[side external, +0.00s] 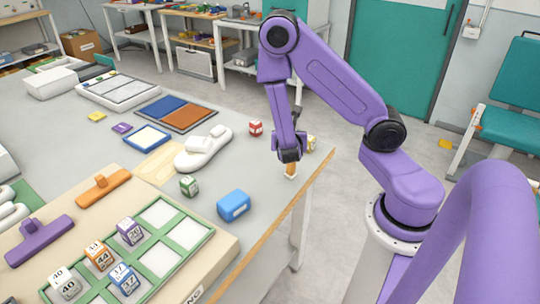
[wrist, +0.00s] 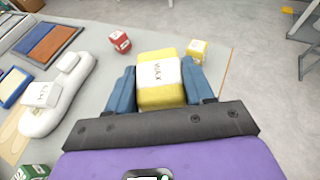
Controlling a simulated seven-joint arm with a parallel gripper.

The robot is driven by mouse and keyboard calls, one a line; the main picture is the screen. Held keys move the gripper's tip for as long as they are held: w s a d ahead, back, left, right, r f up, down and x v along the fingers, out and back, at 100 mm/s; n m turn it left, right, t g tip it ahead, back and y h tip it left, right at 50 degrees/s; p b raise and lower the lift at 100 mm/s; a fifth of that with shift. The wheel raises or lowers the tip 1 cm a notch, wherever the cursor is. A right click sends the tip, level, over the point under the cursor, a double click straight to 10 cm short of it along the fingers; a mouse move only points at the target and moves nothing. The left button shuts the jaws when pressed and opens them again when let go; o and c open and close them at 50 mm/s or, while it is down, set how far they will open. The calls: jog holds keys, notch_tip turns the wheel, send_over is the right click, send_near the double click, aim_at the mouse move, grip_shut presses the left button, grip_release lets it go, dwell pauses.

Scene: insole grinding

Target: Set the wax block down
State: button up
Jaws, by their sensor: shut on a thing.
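The wax block (wrist: 158,80) is yellow with a white band printed WAX. It sits between the two blue fingers of my gripper (wrist: 160,88), which is shut on it. In the side view my gripper (side external: 288,156) points down near the right-hand edge of the grey table (side external: 265,165). The block (side external: 291,170) shows just below the fingers, mostly hidden by them. I cannot tell whether its underside touches the table.
A red cube (side external: 256,128) and a yellow cube (side external: 311,142) stand close by. A white sole-shaped holder (side external: 203,148), a green cube (side external: 189,185) and a blue block (side external: 234,205) lie to the left. Bare table lies between the blue block and my gripper.

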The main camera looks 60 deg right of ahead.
jog(key=shift+s+d+r+m+g+h, duration=0.1)
jog(key=shift+s+m+g+h, duration=0.4)
jog(key=shift+s+m+g, duration=0.35)
jog(key=w+d+f, duration=0.4)
jog(key=w, duration=0.4)
send_over(270, 155)
jog(key=f, duration=0.5)
jog(key=shift+s+a+f, duration=0.1)
jog(key=shift+s+a, duration=0.15)
jog(key=shift+w+d+f, duration=0.1)
jog(key=shift+f, duration=0.15)
jog(key=shift+w+f, duration=0.15)
jog(key=shift+f, duration=1.45)
jog(key=o, duration=1.1)
jog(key=shift+f, duration=0.15)
